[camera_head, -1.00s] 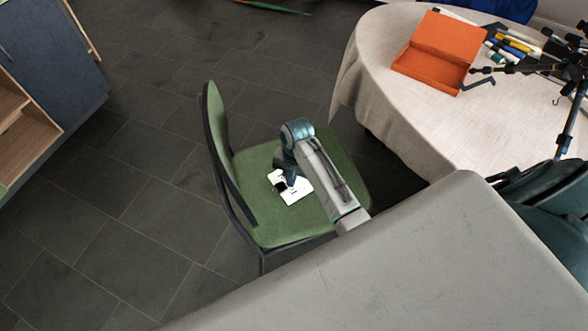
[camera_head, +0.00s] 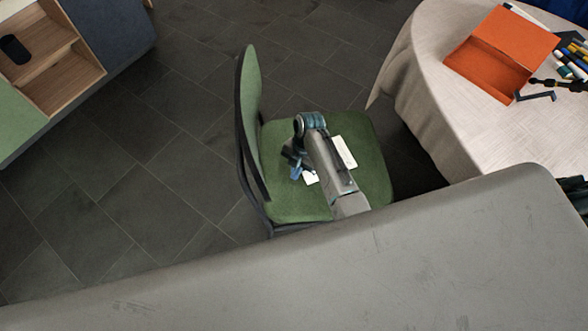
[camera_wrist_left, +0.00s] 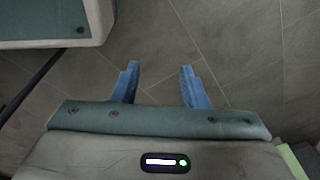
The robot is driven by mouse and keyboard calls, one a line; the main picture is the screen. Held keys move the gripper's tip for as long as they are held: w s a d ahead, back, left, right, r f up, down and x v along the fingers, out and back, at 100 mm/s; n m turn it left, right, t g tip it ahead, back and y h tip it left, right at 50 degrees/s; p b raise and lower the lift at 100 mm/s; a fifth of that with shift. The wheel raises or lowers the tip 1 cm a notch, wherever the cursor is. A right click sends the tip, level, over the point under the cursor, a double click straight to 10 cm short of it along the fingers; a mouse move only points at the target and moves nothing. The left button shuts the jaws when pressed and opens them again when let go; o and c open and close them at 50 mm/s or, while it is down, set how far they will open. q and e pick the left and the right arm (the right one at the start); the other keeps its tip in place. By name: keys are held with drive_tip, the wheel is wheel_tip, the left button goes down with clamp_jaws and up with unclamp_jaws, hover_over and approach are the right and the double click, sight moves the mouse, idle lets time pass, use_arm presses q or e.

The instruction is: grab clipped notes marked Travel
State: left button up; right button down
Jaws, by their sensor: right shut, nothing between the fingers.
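White paper notes lie on the green seat of the chair. One white piece (camera_head: 344,152) shows to the right of my right arm, and another white patch (camera_head: 310,178) shows beside the fingers. My arm covers the area between them, so I cannot tell whether they are one set or two. No writing or clip can be read. My right gripper (camera_head: 295,168) is low over the seat, shut and empty, close to the left patch. My left gripper (camera_wrist_left: 158,88) is open in the left wrist view, with empty floor between its fingers.
The green chair (camera_head: 285,205) has its backrest on the left. A cloth-covered table (camera_head: 425,75) at upper right holds an orange box (camera_head: 490,65) and several markers. A wooden shelf unit (camera_head: 60,65) stands at upper left. Grey tiled floor is clear between shelf and chair.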

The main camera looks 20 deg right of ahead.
drive_tip(key=shift+w+d, duration=0.35)
drive_tip(key=shift+d, duration=0.1)
use_arm(q)
drive_tip(key=shift+s+f, duration=0.5)
drive_tip(key=shift+s, duration=0.15)
use_arm(e)
drive_tip(key=shift+w+d, duration=0.2)
drive_tip(key=shift+d, duration=0.05)
drive_tip(key=shift+d, duration=0.1)
drive_tip(key=w+d, duration=0.1)
drive_tip(key=d, duration=0.1)
drive_tip(key=w+d, duration=0.1)
drive_tip(key=w, duration=0.1)
drive_tip(key=shift+w+d+f, duration=0.1)
drive_tip(key=shift+w+d, duration=0.05)
drive_tip(key=shift+d, duration=0.25)
use_arm(q)
drive_tip(key=shift+s+a+f, duration=0.1)
drive_tip(key=shift+s+f, duration=0.1)
drive_tip(key=shift+f, duration=0.15)
drive_tip(key=shift+r, duration=0.1)
